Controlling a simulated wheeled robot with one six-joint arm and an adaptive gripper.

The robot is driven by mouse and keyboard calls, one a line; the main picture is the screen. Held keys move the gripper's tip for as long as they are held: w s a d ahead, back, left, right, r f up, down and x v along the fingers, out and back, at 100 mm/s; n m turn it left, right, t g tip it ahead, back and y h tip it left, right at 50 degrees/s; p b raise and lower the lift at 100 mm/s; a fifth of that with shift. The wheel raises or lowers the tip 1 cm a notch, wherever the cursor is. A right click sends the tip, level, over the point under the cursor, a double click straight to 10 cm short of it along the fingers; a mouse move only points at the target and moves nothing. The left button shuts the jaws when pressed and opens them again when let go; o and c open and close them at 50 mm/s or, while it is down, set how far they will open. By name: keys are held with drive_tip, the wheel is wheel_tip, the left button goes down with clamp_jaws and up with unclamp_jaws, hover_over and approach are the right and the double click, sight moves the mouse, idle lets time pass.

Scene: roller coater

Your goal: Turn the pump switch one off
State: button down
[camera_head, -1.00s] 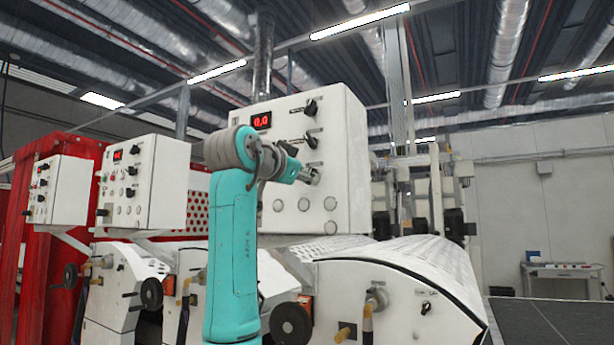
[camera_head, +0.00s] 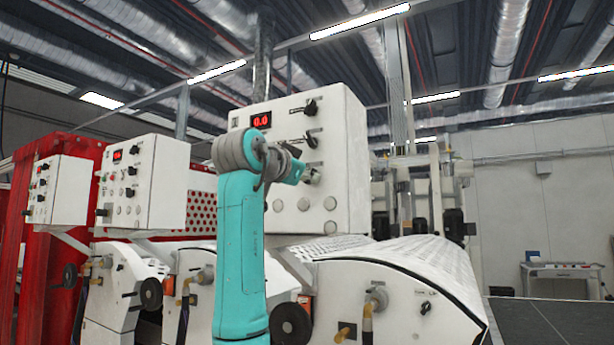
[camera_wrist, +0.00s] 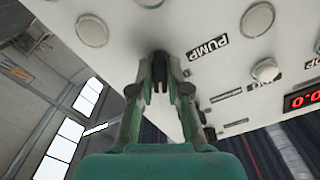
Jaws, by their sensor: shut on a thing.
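The white control panel (camera_head: 345,120) stands in front of me with black rotary knobs and a red display (camera_head: 262,120). My gripper (camera_head: 312,176) is at the panel's lower right, below the two upper black knobs. In the wrist view my gripper (camera_wrist: 160,88) points at the panel face, its fingers closed on a dark switch (camera_wrist: 159,54) beside the PUMP label (camera_wrist: 208,47). The fingers hide most of this switch, so its turn position cannot be told.
Several round white buttons (camera_head: 330,203) lie around and below the gripper on the panel. Two black knobs (camera_head: 310,107) (camera_head: 310,138) sit close above. A curved white machine cover (camera_head: 420,262) lies below. Other panels (camera_head: 150,185) stand to the left.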

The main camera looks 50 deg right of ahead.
drive_tip(key=shift+n, duration=0.3)
drive_tip(key=n, duration=1.1)
idle(0.4)
drive_tip(key=c, duration=1.1)
unclamp_jaws()
drive_tip(key=shift+c, duration=0.2)
drive_tip(key=shift+a, duration=0.1)
drive_tip(key=s+a, duration=0.1)
drive_tip(key=a, duration=1)
drive_tip(key=shift+s+a, duration=0.3)
drive_tip(key=shift+a, duration=0.05)
